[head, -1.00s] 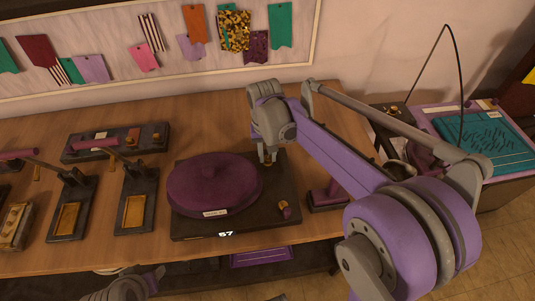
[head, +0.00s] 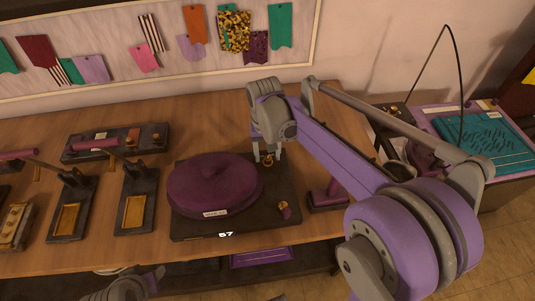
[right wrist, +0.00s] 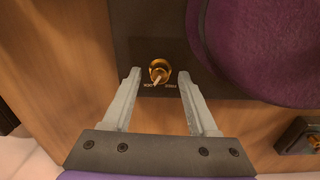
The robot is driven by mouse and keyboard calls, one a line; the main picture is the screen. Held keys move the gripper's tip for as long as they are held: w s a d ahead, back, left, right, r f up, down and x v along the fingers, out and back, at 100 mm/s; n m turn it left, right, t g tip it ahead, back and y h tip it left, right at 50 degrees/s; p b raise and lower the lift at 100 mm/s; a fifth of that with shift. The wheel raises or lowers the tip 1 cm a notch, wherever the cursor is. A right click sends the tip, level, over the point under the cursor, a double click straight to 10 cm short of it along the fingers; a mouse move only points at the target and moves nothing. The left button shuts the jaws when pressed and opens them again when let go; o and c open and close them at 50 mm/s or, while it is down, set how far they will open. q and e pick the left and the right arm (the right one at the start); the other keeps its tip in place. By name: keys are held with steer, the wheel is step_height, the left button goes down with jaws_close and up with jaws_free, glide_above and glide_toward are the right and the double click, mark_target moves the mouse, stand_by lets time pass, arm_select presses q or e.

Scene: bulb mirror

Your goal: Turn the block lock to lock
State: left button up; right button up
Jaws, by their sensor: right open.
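The block lock is a small brass knob (right wrist: 158,72) on the dark base (right wrist: 135,40) of the machine with the round purple felt top (right wrist: 265,45). Small lettering sits either side of the knob's pointer, too small to read surely. The pointer aims down and slightly left in the right wrist view. My right gripper (right wrist: 155,95) is open, with one finger on each side of the knob and no contact visible. In the head view the right gripper (head: 267,152) is over the base's back right corner, and the knob (head: 268,161) shows between the fingers. My left gripper's fingers are not visible.
A second brass knob (head: 284,209) is at the base's front right. A purple-handled tool (head: 333,196) stands right of the base. Lever presses with gold plates (head: 134,212) stand to the left. A dark panel (head: 115,143) lies behind. Bare wood (head: 200,120) lies behind the base.

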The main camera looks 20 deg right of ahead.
mark_target(266, 158)
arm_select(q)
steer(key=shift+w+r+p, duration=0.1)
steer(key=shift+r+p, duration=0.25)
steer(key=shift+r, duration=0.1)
arm_select(e)
step_height(266, 158, up, 10)
steer(key=shift+a+r, duration=0.15)
